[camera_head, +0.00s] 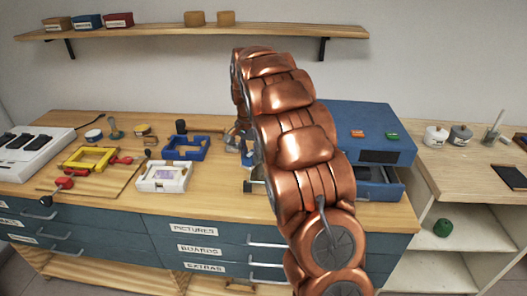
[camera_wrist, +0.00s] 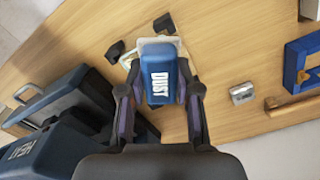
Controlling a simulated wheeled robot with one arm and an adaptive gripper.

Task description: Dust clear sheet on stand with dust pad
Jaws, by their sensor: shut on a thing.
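In the wrist view my gripper (camera_wrist: 160,97) is shut on the blue dust pad (camera_wrist: 160,62), which has a white DUST label on top. The pad is between the two fingers. The edge of a pale, clear-looking sheet (camera_wrist: 127,59) shows around the pad's far end, with black stand parts (camera_wrist: 163,23) beside it. The pad covers most of the sheet, and I cannot tell whether the two touch. In the head view my copper arm hides the pad and most of the gripper.
A blue machine (camera_head: 362,128) with an open lower front stands close to the right of my arm; its HEAT label shows in the wrist view (camera_wrist: 22,149). Blue (camera_head: 186,148), white (camera_head: 163,177) and yellow (camera_head: 90,159) frames lie on the left of the bench (camera_head: 215,205).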

